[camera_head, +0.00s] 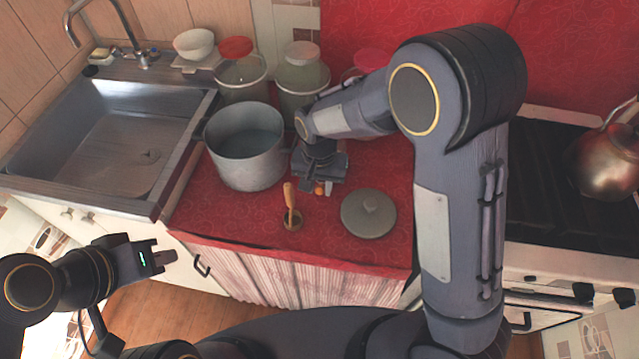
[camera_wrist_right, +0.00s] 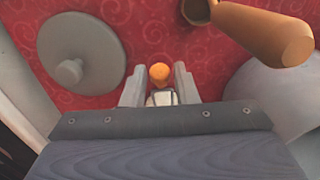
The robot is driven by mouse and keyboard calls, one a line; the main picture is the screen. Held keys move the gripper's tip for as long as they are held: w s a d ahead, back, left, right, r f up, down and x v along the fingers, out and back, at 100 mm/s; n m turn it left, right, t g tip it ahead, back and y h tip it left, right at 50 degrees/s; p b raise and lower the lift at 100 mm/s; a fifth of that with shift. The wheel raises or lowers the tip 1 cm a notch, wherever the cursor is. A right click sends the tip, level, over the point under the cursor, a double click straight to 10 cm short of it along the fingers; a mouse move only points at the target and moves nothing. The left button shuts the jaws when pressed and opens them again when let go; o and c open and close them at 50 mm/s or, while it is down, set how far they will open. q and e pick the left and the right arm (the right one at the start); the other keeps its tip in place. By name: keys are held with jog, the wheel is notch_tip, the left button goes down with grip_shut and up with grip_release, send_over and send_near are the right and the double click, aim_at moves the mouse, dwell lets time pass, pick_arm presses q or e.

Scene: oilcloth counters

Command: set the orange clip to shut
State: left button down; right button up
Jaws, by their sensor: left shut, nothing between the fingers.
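The orange clip (camera_wrist_right: 159,72) shows in the right wrist view as a small rounded orange piece. A whitish, dark-edged part (camera_wrist_right: 162,98) is just below it in the picture. In the head view only a bit of orange (camera_head: 319,188) shows under my right gripper (camera_head: 322,186). In the wrist view the fingers of my right gripper (camera_wrist_right: 158,84) stand apart, one on each side of the clip, with a narrow gap. The clip's setting cannot be told. My left gripper (camera_head: 168,258) is shut and empty, in front of the counter at the left.
A grey pot (camera_head: 245,160) stands left of my right gripper. A wooden-handled tool (camera_head: 291,208) and a round grey lid (camera_head: 368,213) are nearer the front edge. Jars (camera_head: 302,78) stand behind. The sink (camera_head: 110,140) is left, the stove (camera_head: 560,180) right.

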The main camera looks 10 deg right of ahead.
aim_at(320, 185)
grip_shut()
jog(key=shift+w+d+r+g+p, duration=0.1)
jog(key=shift+w+r+g+p, duration=0.15)
jog(key=shift+r+g+p, duration=0.4)
jog(key=g+p, duration=0.1)
jog(key=w+y+p, duration=0.1)
jog(key=shift+d+r+g+p, duration=0.2)
jog(key=shift+r+g+p, duration=0.1)
jog(key=shift+r+g, duration=0.1)
jog(key=shift+w+d+r+g+y+p, duration=0.15)
jog(key=shift+w+r+g+y+p, duration=0.25)
jog(key=shift+g+p, duration=0.5)
jog(key=shift+w+d+r+g+p, duration=0.15)
jog(key=shift+w+r+g+p, duration=0.15)
jog(key=shift+w+g, duration=0.45)
jog(key=shift+s, duration=0.15)
